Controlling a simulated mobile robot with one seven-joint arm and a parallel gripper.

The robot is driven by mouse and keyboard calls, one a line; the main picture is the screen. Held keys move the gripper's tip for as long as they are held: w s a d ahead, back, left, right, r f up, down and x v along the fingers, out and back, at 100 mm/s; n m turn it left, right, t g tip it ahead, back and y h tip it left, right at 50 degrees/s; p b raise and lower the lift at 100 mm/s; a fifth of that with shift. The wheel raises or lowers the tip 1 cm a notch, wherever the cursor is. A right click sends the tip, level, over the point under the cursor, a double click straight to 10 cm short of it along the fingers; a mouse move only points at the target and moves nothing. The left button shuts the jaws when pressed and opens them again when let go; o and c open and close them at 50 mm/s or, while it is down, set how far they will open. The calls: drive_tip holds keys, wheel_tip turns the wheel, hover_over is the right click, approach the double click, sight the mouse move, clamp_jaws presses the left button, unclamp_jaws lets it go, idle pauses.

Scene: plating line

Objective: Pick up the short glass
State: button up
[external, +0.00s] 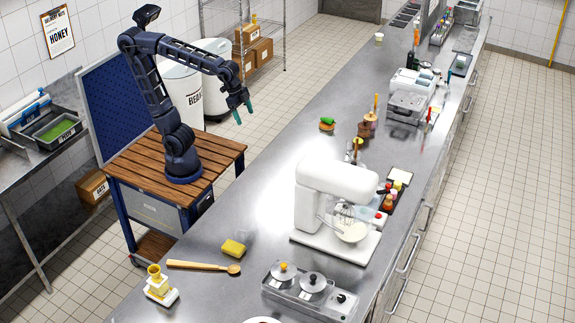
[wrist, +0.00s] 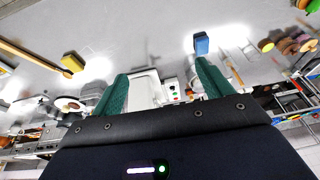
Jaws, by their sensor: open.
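I cannot clearly make out a short glass in either view. A small pale cup (external: 379,38) stands alone toward the far end of the steel counter (external: 290,130); it is too small to tell whether it is glass. My gripper (external: 243,113) is open and empty, held in the air left of the counter and above the floor. In the wrist view, its two green fingers (wrist: 160,80) are spread apart, with nothing between them held. A white machine, likely the mixer (wrist: 145,88), shows beyond the fingers.
Small food items (external: 327,124) lie further back. The counter's left middle is largely bare.

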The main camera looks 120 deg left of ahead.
drive_tip(key=w+a+g, duration=0.1)
drive_tip(key=w+a, duration=0.3)
drive_tip(key=w, duration=0.3)
drive_tip(key=w+a, duration=0.5)
drive_tip(key=w, duration=0.2)
drive_tip(key=g, duration=0.3)
hover_over(352, 148)
drive_tip(key=a, duration=0.2)
wheel_tip(352, 148, down, 23)
drive_tip(key=f, duration=0.5)
drive_tip(key=shift+s+f, duration=0.1)
drive_tip(key=shift+s, duration=0.25)
drive_tip(key=shift+s+a+f, duration=0.1)
drive_tip(key=shift+a+f, duration=0.1)
drive_tip(key=shift+f, duration=1.15)
drive_tip(key=shift+s+a+f, duration=0.1)
drive_tip(key=shift+a+f, duration=0.05)
drive_tip(key=shift+f, duration=1.2)
drive_tip(key=c, duration=1.1)
drive_tip(key=shift+c, duration=0.2)
drive_tip(key=shift+w+r, duration=0.1)
drive_tip(key=shift+r, duration=0.05)
